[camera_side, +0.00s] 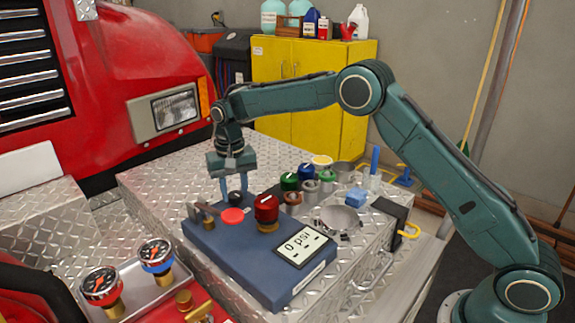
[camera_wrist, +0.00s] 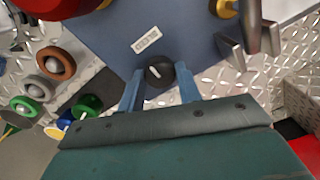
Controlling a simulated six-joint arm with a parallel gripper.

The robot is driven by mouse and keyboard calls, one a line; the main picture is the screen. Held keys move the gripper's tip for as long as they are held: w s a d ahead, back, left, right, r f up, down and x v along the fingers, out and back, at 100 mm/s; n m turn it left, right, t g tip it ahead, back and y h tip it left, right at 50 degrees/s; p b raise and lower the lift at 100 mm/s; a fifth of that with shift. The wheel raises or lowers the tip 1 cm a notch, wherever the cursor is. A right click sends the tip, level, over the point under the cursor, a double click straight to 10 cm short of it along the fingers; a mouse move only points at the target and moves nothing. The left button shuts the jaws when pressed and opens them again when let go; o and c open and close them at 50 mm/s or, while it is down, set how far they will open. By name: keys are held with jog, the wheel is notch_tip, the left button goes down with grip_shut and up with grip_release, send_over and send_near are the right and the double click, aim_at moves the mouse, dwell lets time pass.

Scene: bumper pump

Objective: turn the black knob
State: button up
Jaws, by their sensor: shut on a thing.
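The black knob (camera_side: 237,196) sits on the far left part of the blue panel box (camera_side: 229,257). In the wrist view the black knob (camera_wrist: 157,71) has a white pointer line and lies between the two blue fingers, close to a label reading "BLEED". My gripper (camera_side: 231,194) reaches down from above with its fingers on either side of the knob. It also shows in the wrist view (camera_wrist: 159,80), shut on the knob. The exact contact of the fingertips is hard to make out in the side view.
A gauge display (camera_side: 301,246) reads 0 psi. Green knobs (camera_side: 290,181) stand to the right. Two dial gauges (camera_side: 156,254) are in front. Bare diamond plate (camera_side: 160,180) lies left.

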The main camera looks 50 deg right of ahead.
aim_at(235, 194)
dwell(0.3)
jog(key=o, duration=1)
jog(key=shift+c, duration=0.2)
jog(key=shift+r, duration=0.1)
notch_tip(235, 194, up, 14)
